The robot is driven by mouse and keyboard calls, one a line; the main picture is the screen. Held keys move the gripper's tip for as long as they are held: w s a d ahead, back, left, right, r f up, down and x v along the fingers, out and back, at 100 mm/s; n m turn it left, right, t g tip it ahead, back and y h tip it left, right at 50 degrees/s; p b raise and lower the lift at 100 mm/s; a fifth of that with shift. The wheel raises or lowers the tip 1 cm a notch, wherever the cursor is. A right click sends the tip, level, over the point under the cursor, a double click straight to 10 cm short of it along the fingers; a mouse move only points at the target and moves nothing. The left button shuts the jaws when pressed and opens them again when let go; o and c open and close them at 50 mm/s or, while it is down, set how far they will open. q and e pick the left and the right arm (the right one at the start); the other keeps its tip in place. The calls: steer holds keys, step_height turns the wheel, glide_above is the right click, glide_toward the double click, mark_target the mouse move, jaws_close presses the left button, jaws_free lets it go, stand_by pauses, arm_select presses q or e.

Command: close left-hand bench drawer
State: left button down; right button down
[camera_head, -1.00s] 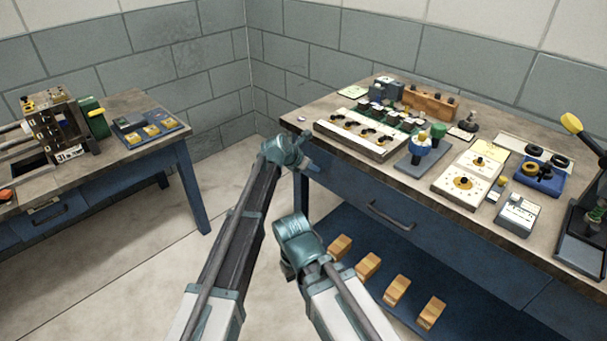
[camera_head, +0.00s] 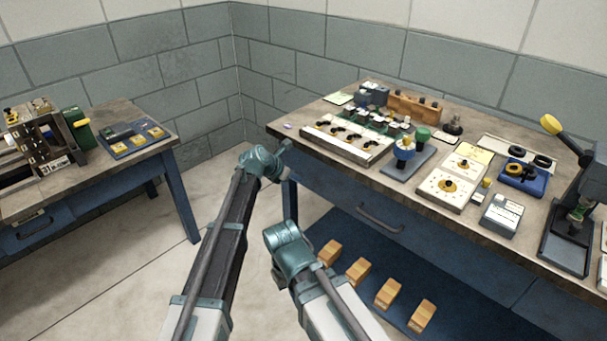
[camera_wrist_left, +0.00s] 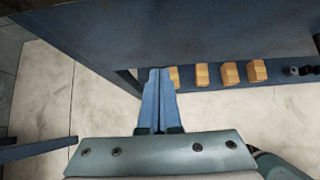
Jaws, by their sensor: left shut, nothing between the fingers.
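The bench (camera_head: 300,125) on the right has a blue left-hand drawer (camera_head: 345,192) under its top, with a dark bar handle (camera_head: 380,219). I cannot tell whether its front stands out from the bench frame. In the left wrist view a dark blue front (camera_wrist_left: 215,35) fills the upper part. My left gripper (camera_head: 284,158) is at the bench's front left corner, partly hidden by its own wrist. In the left wrist view my left gripper (camera_wrist_left: 158,73) shows two blue fingers together, empty, beside the lower edge of the blue front. My right gripper is not in view; only my right arm shows.
A blue lower shelf (camera_head: 340,235) holds several wooden blocks (camera_head: 358,271). Trays, knobs and a yellow-handled press (camera_head: 580,180) stand on the bench top. A second bench (camera_head: 105,175) is at left. Bare floor (camera_head: 150,270) lies between the benches.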

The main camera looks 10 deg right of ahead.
arm_select(q)
steer(key=p+v, duration=0.7)
steer(key=v, duration=0.3)
steer(key=shift+s+a, duration=0.2)
steer(key=shift+a, duration=0.15)
steer(key=s+a+f+m+g+y, duration=0.2)
steer(key=s+a+f+m+y, duration=0.15)
steer(key=s+a+m, duration=0.9)
steer(key=s+a+f+m+g+y, duration=0.35)
steer(key=s+a+m, duration=0.65)
steer(key=s+m, duration=0.45)
steer(key=s+d+r+m+p, duration=0.1)
steer(key=s+d+r+p, duration=0.2)
steer(key=d+r+p, duration=0.2)
steer(key=s+d+r+m+y+p, duration=0.1)
steer(key=s+d+r+p, duration=0.2)
steer(key=d+r+p, duration=0.2)
steer(key=shift+s+d+r, duration=0.3)
steer(key=shift+s+d, duration=0.1)
steer(key=shift+d, duration=0.2)
steer(key=shift+g, duration=0.25)
